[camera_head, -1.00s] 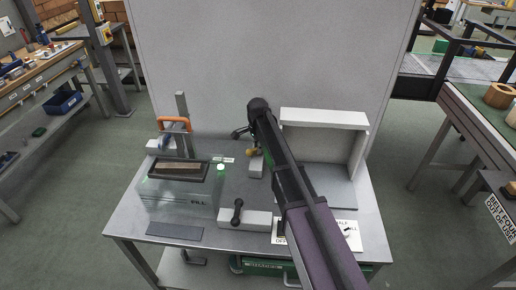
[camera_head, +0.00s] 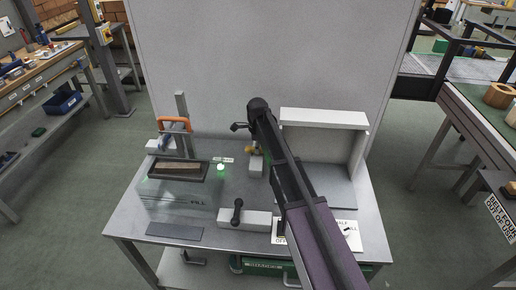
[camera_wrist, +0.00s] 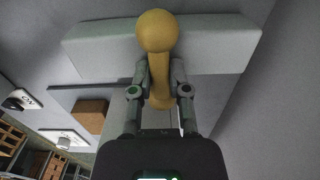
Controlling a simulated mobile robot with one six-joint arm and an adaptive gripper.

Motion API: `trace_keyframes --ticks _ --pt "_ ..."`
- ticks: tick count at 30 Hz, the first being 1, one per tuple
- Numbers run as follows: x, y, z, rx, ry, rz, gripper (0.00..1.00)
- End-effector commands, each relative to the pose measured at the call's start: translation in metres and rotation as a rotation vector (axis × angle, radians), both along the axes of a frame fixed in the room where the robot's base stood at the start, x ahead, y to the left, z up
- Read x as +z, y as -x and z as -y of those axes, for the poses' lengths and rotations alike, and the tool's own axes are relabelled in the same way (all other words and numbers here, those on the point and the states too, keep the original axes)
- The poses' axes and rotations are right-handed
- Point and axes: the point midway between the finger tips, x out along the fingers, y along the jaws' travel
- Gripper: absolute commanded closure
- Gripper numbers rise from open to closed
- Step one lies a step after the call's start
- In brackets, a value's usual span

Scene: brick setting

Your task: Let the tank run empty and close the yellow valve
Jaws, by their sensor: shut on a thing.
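In the wrist view, the yellow valve handle (camera_wrist: 155,32) has a round knob and a stem. My gripper (camera_wrist: 160,78) is shut on the stem, one finger on each side. In the head view, the yellow handle (camera_head: 250,149) shows small beside a light grey block (camera_head: 257,167), and my arm hides most of the gripper. The clear tank (camera_head: 165,197) stands at the left of the metal table, with a brown block in a dark frame (camera_head: 180,168) at its top. I cannot tell the liquid level. A green light (camera_head: 220,167) glows beside the tank.
A black lever (camera_head: 237,209) stands on a grey block in front. An orange handle (camera_head: 174,124) is behind the tank. An open white housing (camera_head: 325,118) stands at the right, with a tall grey panel (camera_head: 230,60) behind. A dark plate (camera_head: 174,232) lies at the front left.

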Motion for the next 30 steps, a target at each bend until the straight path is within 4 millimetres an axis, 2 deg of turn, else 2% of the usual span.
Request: trace_keyframes --ticks 13,14,16,17,30 --pt "-0.0003 0.0012 0.0001 -0.017 0.0 -0.002 1.0" --pt "-0.0003 0.0012 0.0001 -0.017 0.0 -0.002 0.68" --pt "-0.0003 0.0011 0.0001 -0.016 0.0 -0.002 0.47" --pt "-0.0003 0.001 0.0 -0.016 0.0 -0.002 0.43" --pt "-0.0001 0.0003 0.0001 -0.01 0.0 -0.001 0.43"
